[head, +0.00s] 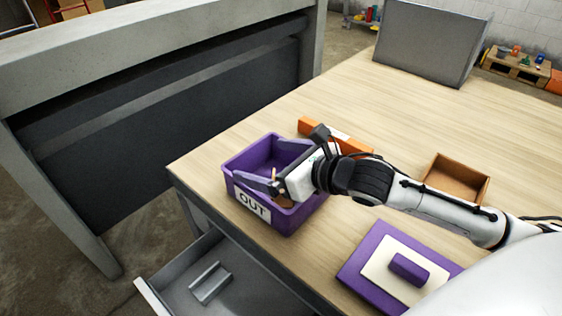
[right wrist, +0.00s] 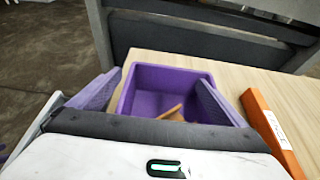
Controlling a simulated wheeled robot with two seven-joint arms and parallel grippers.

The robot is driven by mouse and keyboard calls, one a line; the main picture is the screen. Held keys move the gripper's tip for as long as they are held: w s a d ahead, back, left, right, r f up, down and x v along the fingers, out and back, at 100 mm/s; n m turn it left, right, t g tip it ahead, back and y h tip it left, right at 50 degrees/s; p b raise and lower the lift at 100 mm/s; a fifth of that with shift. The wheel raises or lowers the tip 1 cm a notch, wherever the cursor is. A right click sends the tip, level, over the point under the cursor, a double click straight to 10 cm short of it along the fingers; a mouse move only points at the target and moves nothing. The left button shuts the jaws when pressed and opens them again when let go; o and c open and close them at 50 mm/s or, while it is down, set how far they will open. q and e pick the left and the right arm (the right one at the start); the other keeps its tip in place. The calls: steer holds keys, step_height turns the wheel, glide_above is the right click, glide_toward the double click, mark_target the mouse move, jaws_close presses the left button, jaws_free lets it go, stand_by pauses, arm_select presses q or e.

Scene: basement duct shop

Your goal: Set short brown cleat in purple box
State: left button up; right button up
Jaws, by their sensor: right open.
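The purple box (head: 236,167) with an "OUT" label stands at the table's near-left corner. It also shows in the right wrist view (right wrist: 125,98). My right gripper (head: 274,166) is over the box with its purple-faced fingers spread apart. Nothing is gripped between them. A short brown piece, which looks like the cleat (right wrist: 174,112), lies inside the box. It is partly hidden by the gripper body in the right wrist view, and only a bit of brown shows past the gripper in the head view. My left gripper is not in view.
An orange bar (head: 356,145) lies behind the box. An open brown tray (head: 484,186) stands to the right. A purple board (head: 364,268) with a purple block (head: 409,269) lies in front. An open drawer (head: 178,294) holds a grey metal piece (head: 210,282).

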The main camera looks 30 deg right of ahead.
steer(key=p+v, duration=0.1)
steer(key=v, duration=1.1)
